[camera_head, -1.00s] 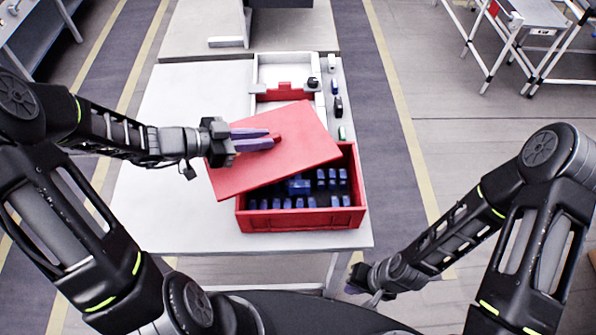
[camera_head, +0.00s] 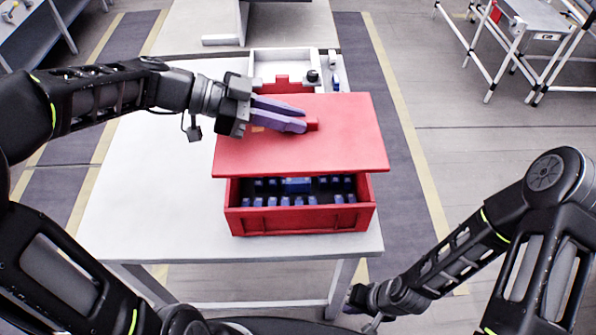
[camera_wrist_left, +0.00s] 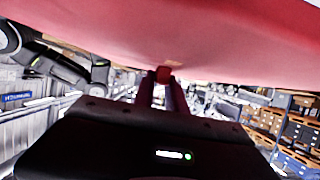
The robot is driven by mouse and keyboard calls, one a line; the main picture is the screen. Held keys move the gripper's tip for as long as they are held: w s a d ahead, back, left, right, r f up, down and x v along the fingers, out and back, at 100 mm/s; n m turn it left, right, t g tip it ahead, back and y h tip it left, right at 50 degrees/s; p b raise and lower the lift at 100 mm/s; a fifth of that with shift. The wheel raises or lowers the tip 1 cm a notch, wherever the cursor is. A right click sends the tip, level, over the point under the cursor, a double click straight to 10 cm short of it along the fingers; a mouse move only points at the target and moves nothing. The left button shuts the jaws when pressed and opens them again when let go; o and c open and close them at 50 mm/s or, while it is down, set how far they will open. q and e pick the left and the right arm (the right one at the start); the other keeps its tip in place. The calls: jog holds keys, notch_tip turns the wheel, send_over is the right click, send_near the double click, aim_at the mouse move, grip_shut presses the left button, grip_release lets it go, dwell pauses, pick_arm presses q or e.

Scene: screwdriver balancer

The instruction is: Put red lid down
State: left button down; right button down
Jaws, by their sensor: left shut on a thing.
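The flat red lid (camera_head: 290,155) is held above the red box (camera_head: 300,222) in the head view and covers its back part. The front of the box shows rows of blue items (camera_head: 295,199) inside. My left gripper (camera_head: 303,122) has purple fingers shut on the small red handle (camera_head: 312,124) on the lid's top. In the left wrist view the lid (camera_wrist_left: 190,40) fills the top, with the fingers (camera_wrist_left: 162,90) at its handle. My right gripper (camera_head: 355,310) is low at the lower right, away from the table, mostly hidden by its own wrist.
The white table (camera_head: 150,200) is clear to the left of the box. A white tray (camera_head: 257,65) with a red piece (camera_head: 274,82) and a small black item (camera_head: 312,76) stands behind the lid. A narrow strip with small items (camera_head: 335,85) lies beside it.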

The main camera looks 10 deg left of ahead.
pick_arm(q)
notch_tip(320, 180, down, 6)
jog(key=p, duration=0.1)
jog(key=shift+f, duration=0.15)
notch_tip(320, 180, down, 4)
jog(key=shift+r+p, duration=0.2)
jog(key=shift+p, duration=0.2)
jog(key=shift+f, duration=0.1)
jog(key=shift+f+b, duration=0.25)
jog(key=shift+b, duration=0.3)
jog(key=c, duration=1.4)
grip_release()
jog(key=shift+o, duration=0.2)
jog(key=shift+r, duration=0.15)
